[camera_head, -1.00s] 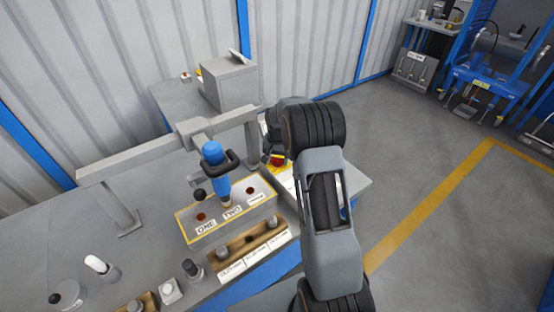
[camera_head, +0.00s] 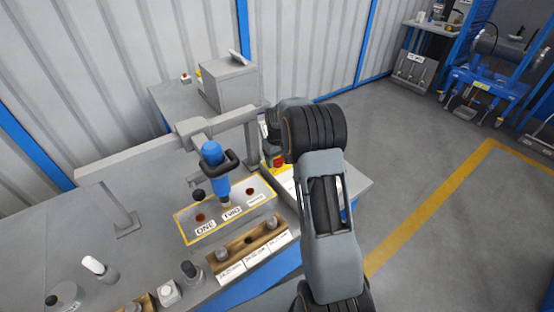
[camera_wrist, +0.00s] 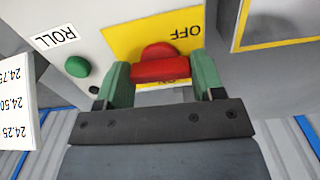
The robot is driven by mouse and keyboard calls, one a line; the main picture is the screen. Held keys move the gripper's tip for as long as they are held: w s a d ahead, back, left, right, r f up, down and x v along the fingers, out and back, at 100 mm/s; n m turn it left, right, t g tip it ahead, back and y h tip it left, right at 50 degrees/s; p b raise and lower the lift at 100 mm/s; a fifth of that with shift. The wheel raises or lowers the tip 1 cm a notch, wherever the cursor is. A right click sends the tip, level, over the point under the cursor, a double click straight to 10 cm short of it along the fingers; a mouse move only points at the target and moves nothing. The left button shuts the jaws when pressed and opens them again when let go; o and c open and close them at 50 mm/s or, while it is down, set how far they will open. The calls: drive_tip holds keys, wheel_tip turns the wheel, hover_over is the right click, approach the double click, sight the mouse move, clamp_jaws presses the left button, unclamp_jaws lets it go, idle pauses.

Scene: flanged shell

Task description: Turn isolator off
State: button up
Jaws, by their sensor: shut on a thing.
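The isolator's red handle (camera_wrist: 165,64) sits on a yellow plate (camera_wrist: 122,40) in the wrist view. The plate's OFF label (camera_wrist: 185,33) reads upside down above the handle; the ON label below is partly hidden. My gripper (camera_wrist: 163,75) has a green finger at each end of the handle and is shut on it. The handle lies roughly crosswise in the wrist view, with a rounded hump towards OFF. In the head view the red handle (camera_head: 279,162) shows small beside my wrist, and my fingers are mostly hidden.
A green button (camera_wrist: 77,67) with a ROLL label sits left of the plate. In the head view, a blue tool (camera_head: 214,165) hangs from a grey gantry over a yellow-edged block (camera_head: 185,222). A wooden gauge rack (camera_head: 245,243) stands in front. Open floor lies to the right.

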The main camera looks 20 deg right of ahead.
sight(277, 159)
drive_tip(key=shift+n, duration=0.4)
drive_tip(key=o, duration=0.9)
drive_tip(key=shift+r, duration=0.1)
wheel_tip(277, 159, up, 14)
drive_tip(key=shift+f, duration=0.15)
idle(0.7)
drive_tip(key=shift+s+a+r+m+t+p, duration=0.5)
drive_tip(key=shift+s+a, duration=1.45)
drive_tip(key=shift+s, duration=2.35)
drive_tip(key=shift+s+a+r+m+t+p, duration=0.1)
drive_tip(key=shift+s+a+r+m+t, duration=0.4)
drive_tip(key=shift+s+a, duration=2.6)
drive_tip(key=shift+s+a+r+m+t+p, duration=0.2)
drive_tip(key=shift+s+a+t, duration=0.6)
drive_tip(key=shift+s, duration=4.65)
